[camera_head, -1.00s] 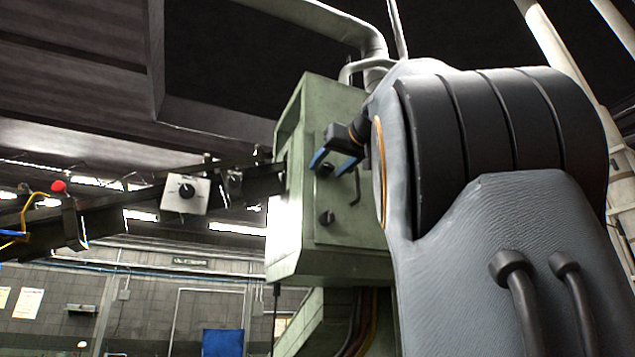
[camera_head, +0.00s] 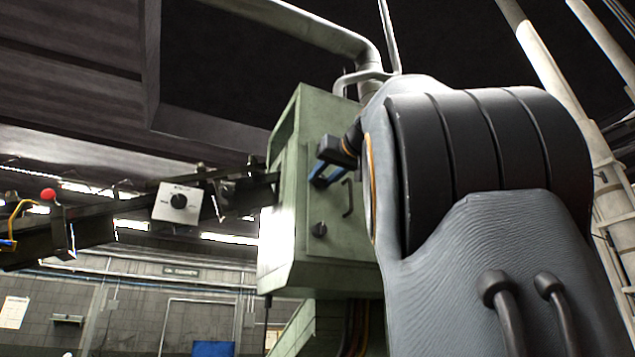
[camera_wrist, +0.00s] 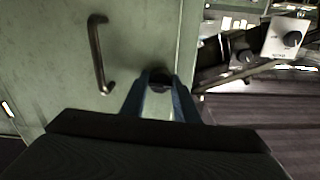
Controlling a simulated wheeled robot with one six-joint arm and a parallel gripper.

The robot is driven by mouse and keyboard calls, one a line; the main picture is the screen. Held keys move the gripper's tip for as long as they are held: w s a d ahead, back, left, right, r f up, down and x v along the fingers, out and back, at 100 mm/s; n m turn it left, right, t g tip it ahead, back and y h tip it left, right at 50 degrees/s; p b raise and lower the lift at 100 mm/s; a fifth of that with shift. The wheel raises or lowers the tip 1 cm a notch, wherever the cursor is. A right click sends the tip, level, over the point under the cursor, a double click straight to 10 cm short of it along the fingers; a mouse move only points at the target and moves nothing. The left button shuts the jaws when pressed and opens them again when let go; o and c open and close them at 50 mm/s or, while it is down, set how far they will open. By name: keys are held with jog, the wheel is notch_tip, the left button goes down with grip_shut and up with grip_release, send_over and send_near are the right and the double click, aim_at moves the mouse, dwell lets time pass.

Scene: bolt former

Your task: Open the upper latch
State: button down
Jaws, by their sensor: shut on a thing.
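The green cabinet door (camera_head: 335,237) carries a bent handle (camera_head: 347,198) and a dark round lower latch (camera_head: 319,229). My gripper (camera_head: 321,177) reaches the door's left side, above the lower latch. Its blue fingers cover the upper latch in the head view. In the wrist view, my gripper (camera_wrist: 160,88) is shut on the dark upper latch (camera_wrist: 159,80), with a finger on each side of it. The handle (camera_wrist: 99,55) is left of the fingers there, apart from them. The door is closed.
A dark beam (camera_head: 105,224) extends left from the cabinet and carries a white switch box (camera_head: 178,203) and a red button (camera_head: 48,194). A grey pipe (camera_head: 300,27) runs above the cabinet. Open space lies below the beam.

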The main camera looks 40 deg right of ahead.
jog(key=m+p, duration=0.3)
jog(key=m, duration=0.3)
jog(key=shift+r+m, duration=0.1)
jog(key=shift+m, duration=0.3)
jog(key=m, duration=0.3)
jog(key=c, duration=1.2)
grip_release()
jog(key=b+v, duration=0.2)
jog(key=v, duration=0.6)
